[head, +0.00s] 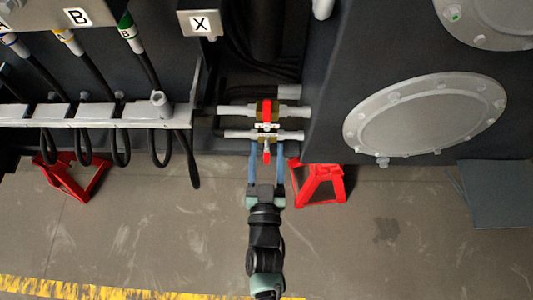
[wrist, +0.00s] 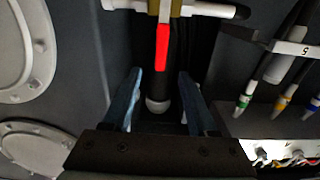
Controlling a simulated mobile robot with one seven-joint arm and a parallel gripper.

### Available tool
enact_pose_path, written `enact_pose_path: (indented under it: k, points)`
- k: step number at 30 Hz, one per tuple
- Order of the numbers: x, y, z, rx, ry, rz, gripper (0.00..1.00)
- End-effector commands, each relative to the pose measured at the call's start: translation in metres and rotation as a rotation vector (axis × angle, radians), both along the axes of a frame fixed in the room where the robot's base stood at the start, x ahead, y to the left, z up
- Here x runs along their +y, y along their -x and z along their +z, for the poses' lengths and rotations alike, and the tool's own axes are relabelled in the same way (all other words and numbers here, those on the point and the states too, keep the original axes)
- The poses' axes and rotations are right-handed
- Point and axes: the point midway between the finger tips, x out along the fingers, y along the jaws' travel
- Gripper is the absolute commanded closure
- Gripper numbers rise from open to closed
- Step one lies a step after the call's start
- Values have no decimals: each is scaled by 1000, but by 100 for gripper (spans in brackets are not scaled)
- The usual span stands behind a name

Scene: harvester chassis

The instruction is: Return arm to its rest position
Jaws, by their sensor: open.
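My gripper (head: 266,152) is at the end of my arm, which reaches up from the bottom of the head view. Its two blue fingers are apart, with nothing gripped between them. They point at a pair of brass valves on grey pipes. The upper valve has a red handle (head: 267,109); a lower red handle (head: 266,152) shows between the fingertips in the head view. In the wrist view, my gripper (wrist: 160,76) is open and a red handle (wrist: 162,47) hangs just beyond the fingertips, without visible contact.
Red jack stands are at the right (head: 318,184) and left (head: 73,178) of my arm. A rail (head: 95,116) with hanging hoses is at left. A dark chassis wall with a round cover (head: 425,118) is at right. The floor (head: 150,235) around my arm is mostly clear.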

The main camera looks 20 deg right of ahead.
Motion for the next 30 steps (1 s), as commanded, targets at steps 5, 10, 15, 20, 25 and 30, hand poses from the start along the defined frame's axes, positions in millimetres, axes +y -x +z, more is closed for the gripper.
enact_pose_path:
  k: [5,10,15,20,25,30]
  points:
    - [3,9,0,0,0,1,41]
    - [3,9,0,-1,0,1,41]
    - [3,9,0,-1,0,0,41]
    - [3,9,0,-1,0,0,41]
    - [4,-1,13,-21,2,12,41]
    - [12,-52,86,-125,14,79,41]
